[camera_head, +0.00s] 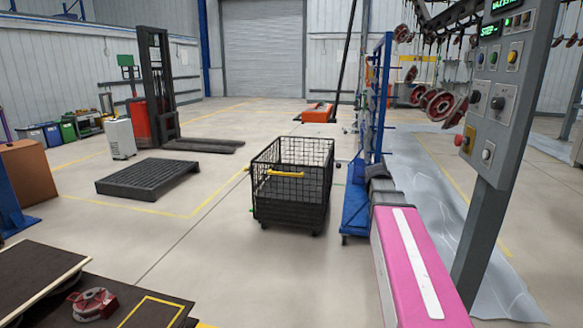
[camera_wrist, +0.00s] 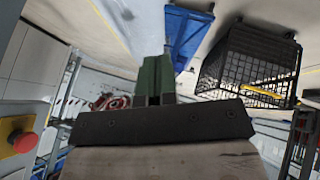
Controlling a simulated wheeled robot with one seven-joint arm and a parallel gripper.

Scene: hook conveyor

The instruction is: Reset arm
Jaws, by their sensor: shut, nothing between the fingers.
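My gripper (camera_wrist: 157,78) shows in the wrist view as two dark green fingers beyond a black plate. The fingers are together with no gap, and nothing is held. The wrist view is tilted, with the floor at the top. The black wire cart (camera_wrist: 248,65) shows to the right of the fingers and the blue rack base (camera_wrist: 187,35) just above them. A red button (camera_wrist: 22,141) on a yellow base is close at the lower left of that view.
In the head view the control panel (camera_head: 500,95) on its post stands close at the right. The wire cart (camera_head: 291,185) stands mid-floor beside the blue rack (camera_head: 357,205). A black pallet (camera_head: 147,180) and a forklift (camera_head: 158,95) are at left. Floor before the cart is clear.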

